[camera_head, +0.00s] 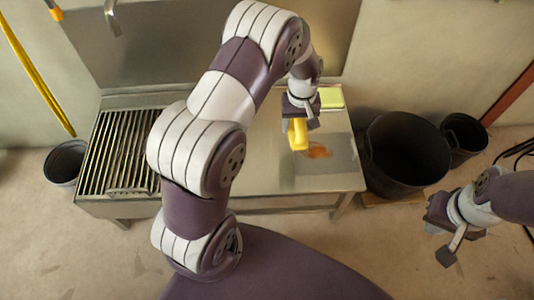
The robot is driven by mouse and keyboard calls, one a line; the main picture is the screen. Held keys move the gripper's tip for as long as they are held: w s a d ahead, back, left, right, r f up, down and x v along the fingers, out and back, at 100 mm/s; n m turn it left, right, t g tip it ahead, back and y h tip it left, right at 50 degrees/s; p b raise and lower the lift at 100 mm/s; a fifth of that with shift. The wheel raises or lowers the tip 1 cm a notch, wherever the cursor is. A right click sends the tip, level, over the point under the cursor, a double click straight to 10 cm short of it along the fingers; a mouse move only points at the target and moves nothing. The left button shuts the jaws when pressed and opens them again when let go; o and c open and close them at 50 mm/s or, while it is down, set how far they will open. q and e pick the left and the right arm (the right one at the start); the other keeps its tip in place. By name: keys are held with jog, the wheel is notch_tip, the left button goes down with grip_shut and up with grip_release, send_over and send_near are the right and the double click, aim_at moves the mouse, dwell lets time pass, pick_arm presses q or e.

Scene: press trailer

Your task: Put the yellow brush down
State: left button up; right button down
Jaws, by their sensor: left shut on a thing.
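The yellow brush (298,134) is in my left gripper (300,115), which is shut on it. The gripper points down above the right part of the steel counter (270,172). An orange-brown stain (319,151) lies on the counter just right of the brush. I cannot tell whether the brush touches the surface. My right gripper (444,232) is at the right, over the floor and away from the counter. Whether its jaws are open or shut is not clear.
A slatted rack (120,150) fills the counter's left part. A yellow-green sponge (331,97) lies at the counter's back right. Black bins (405,150) and (463,135) stand to the right, and a grey bucket (65,163) stands left. The counter's middle looks bare, partly hidden by my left arm.

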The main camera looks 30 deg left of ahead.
pick_arm(q)
jog(key=s+a+f+b, duration=0.1)
jog(key=a, duration=0.1)
jog(key=s+a+f+b, duration=0.1)
jog(key=s+a+f, duration=0.1)
jog(key=s+a+f+b, duration=0.1)
jog(key=a+f, duration=0.1)
jog(key=shift+s+a, duration=0.2)
jog(key=shift+a, duration=0.15)
jog(key=shift+s+a+f, duration=0.15)
jog(key=shift+f, duration=0.15)
notch_tip(320, 180, down, 4)
jog(key=b, duration=0.3)
jog(key=shift+r, duration=0.25)
jog(key=shift+c, duration=0.4)
jog(key=o, duration=1)
jog(key=shift+f, duration=0.15)
